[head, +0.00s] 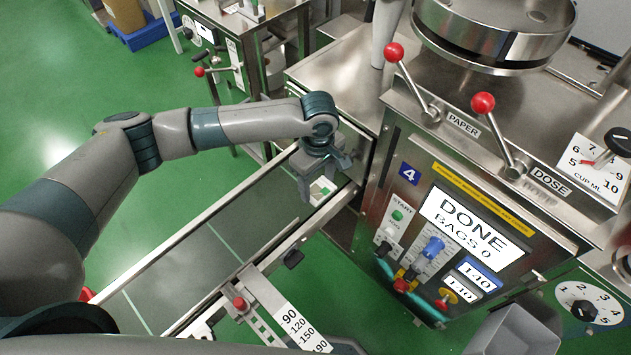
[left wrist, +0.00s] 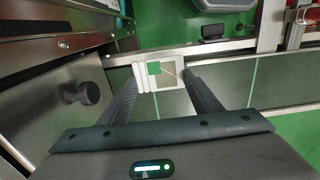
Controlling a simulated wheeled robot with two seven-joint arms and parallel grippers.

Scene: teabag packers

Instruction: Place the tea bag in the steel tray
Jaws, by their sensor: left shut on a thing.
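My left gripper (head: 322,188) is over the far end of the conveyor, beside the packing machine. In the left wrist view its two fingers (left wrist: 163,88) stand apart on either side of the tea bag (left wrist: 172,73), shut on it. The tea bag is a small white packet with a green tag; in the head view it shows partly below the fingers (head: 320,190). A grey metal open-topped box (head: 515,332) stands at the bottom right of the head view; I cannot tell whether it is the steel tray. My right gripper does not show.
The conveyor belt (head: 205,258) runs from lower left to the machine and looks otherwise empty. The machine panel (head: 470,228) reads DONE, BAGS 0. Red-knobbed levers (head: 483,103) stick up above it. A guide with a red knob (head: 240,303) stands by the belt's near edge.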

